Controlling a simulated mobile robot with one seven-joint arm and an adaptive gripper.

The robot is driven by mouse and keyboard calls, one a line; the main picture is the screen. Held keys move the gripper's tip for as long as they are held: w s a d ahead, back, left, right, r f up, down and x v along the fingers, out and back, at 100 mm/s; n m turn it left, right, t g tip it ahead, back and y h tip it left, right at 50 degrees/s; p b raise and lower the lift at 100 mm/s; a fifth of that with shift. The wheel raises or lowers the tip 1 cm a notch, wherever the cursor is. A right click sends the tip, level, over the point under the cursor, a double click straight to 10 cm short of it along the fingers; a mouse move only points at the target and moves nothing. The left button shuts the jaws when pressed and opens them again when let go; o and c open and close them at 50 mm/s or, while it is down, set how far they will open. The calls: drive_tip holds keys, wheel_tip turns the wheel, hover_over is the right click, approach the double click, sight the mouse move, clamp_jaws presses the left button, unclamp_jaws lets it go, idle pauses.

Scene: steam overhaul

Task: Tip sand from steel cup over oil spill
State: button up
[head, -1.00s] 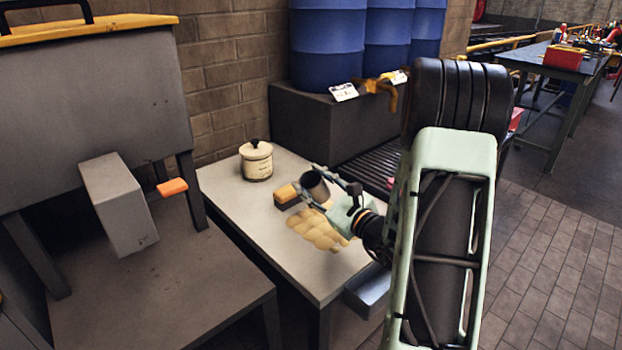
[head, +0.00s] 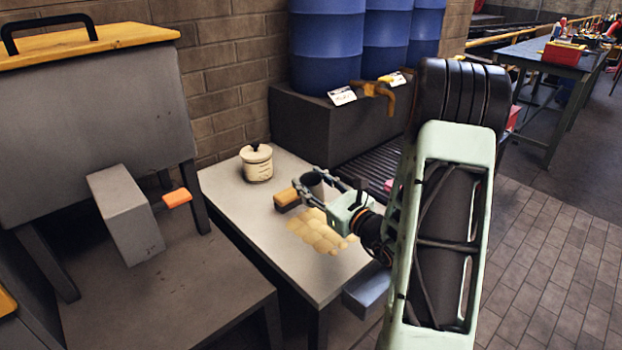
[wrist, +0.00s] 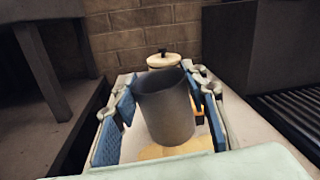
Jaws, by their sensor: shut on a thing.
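A dark steel cup (head: 313,184) is held between the fingers of my gripper (head: 334,184). In the wrist view the cup (wrist: 166,106) stands nearly upright between the blue finger pads of my gripper (wrist: 165,112). Its inside is dark, and I cannot tell whether sand is left in it. A pale yellow sand patch (head: 318,236) lies in several clumps on the light table (head: 275,274), below and in front of the cup. The sand also shows at the bottom of the wrist view (wrist: 175,152). No bare oil is visible around the sand.
A cream lidded pot (head: 257,164) stands at the table's back. A brush-like block with a tan top (head: 286,199) lies left of the cup. Blue drums (head: 327,45) with a tap stand behind on a dark plinth (head: 310,124). The table's front left is clear.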

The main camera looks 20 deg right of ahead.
drive_tip(key=shift+d+r+m+p, duration=0.1)
drive_tip(key=shift+r+m+p, duration=0.3)
drive_tip(key=shift+m+p, duration=0.6)
idle(0.3)
